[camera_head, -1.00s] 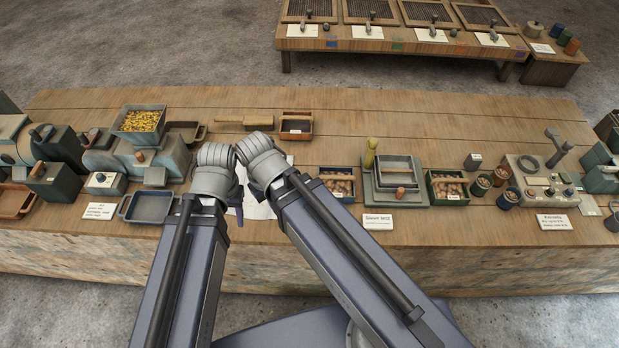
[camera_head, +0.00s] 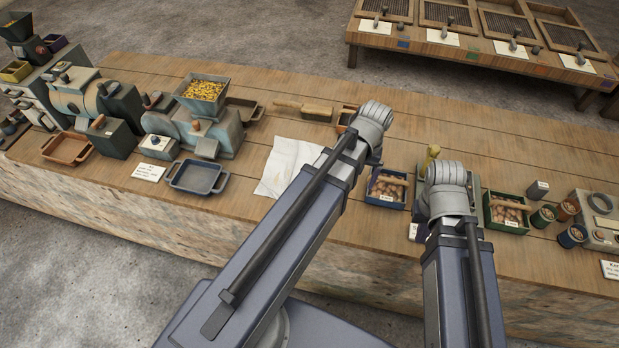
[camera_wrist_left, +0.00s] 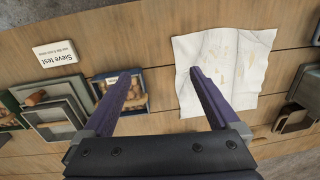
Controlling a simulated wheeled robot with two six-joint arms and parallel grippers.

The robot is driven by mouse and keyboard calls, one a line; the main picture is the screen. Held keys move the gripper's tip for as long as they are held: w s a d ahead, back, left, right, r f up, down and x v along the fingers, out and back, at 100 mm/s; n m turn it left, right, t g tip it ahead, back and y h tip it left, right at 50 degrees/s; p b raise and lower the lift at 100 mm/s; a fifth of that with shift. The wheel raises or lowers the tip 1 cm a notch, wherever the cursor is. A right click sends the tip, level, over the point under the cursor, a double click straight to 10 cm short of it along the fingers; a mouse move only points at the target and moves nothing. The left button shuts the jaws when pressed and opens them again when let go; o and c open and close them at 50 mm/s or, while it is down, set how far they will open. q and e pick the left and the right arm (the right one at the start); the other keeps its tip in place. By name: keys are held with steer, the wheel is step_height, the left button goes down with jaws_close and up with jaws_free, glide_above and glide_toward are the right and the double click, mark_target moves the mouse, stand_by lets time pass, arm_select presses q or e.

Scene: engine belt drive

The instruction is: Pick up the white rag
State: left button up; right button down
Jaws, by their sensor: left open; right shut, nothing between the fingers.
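The white rag (camera_head: 287,166) lies spread and creased on the wooden bench, with faint yellowish stains, between the blue tray and the small box of brown nuts. The left wrist view shows most of it (camera_wrist_left: 226,66) at upper right. My left gripper (camera_wrist_left: 160,77) is open and empty above the bench. Its right finger overlaps the rag's left edge in that view; its left finger is over the nut box. In the head view my left arm covers the rag's right side and hides its gripper. My right gripper (camera_head: 420,207) is mostly hidden by its wrist; it is shut and empty.
The blue tray (camera_head: 198,177) and a grey machine with a yellow-filled hopper (camera_head: 203,90) stand left of the rag. A wooden-handled brush (camera_head: 304,109) lies behind it. The blue nut box (camera_head: 386,190) stands to its right. Bare bench lies in front.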

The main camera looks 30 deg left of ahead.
arm_select(q)
steer(key=shift+o, duration=0.2)
steer(key=w+a+f+n+b, duration=0.1)
steer(key=w+a+f+n, duration=0.1)
steer(key=a, duration=0.3)
steer(key=w+a+f+n+b, duration=0.2)
steer(key=w+a, duration=0.1)
steer(key=a, duration=0.2)
steer(key=shift+w+f+n, duration=0.35)
steer(key=shift+n, duration=0.05)
steer(key=w+a+f+n+b, duration=0.2)
steer(key=a+n, duration=0.2)
steer(key=a, duration=0.7)
steer(key=shift+a+f+n+h+b, duration=0.35)
steer(key=shift+n+h, duration=0.05)
arm_select(e)
step_height(320, 180, down, 7)
steer(key=shift+f, duration=0.2)
arm_select(q)
steer(key=shift+f, duration=0.15)
arm_select(e)
steer(key=shift+f, duration=0.1)
arm_select(q)
step_height(320, 180, down, 10)
steer(key=b, duration=1)
steer(key=shift+d+r, duration=0.1)
steer(key=shift+r, duration=0.1)
arm_select(e)
step_height(320, 180, down, 10)
